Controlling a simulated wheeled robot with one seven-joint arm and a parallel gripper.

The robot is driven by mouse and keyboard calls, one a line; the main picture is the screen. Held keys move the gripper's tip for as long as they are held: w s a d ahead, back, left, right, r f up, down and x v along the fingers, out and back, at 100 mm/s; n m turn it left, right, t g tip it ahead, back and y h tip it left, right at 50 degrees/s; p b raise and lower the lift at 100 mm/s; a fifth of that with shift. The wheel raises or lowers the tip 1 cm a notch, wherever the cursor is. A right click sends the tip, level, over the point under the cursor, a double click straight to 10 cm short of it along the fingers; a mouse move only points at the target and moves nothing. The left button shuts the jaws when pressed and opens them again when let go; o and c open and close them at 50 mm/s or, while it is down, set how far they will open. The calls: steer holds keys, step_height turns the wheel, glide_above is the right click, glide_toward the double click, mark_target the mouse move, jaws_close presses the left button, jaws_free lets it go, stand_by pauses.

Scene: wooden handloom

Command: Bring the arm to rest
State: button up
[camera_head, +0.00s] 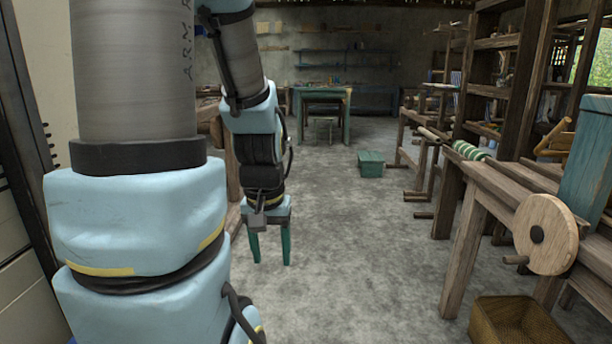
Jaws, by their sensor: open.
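My arm fills the left of the head view, its large near links in front and the far part hanging down behind them. My gripper (271,260) points straight down at the end of the arm. Its two green fingers are apart with bare grey floor showing between them. It holds nothing and touches nothing that I can see. What lies behind the near arm links is hidden.
The wooden handloom (463,245) with a round wooden wheel (545,235) stands at the right. A wooden box (515,322) lies below it. A small green box (371,163) and a teal table (347,108) stand farther back. The middle floor (345,250) is clear.

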step_height(320, 180, up, 17)
steer(key=p, duration=1.4)
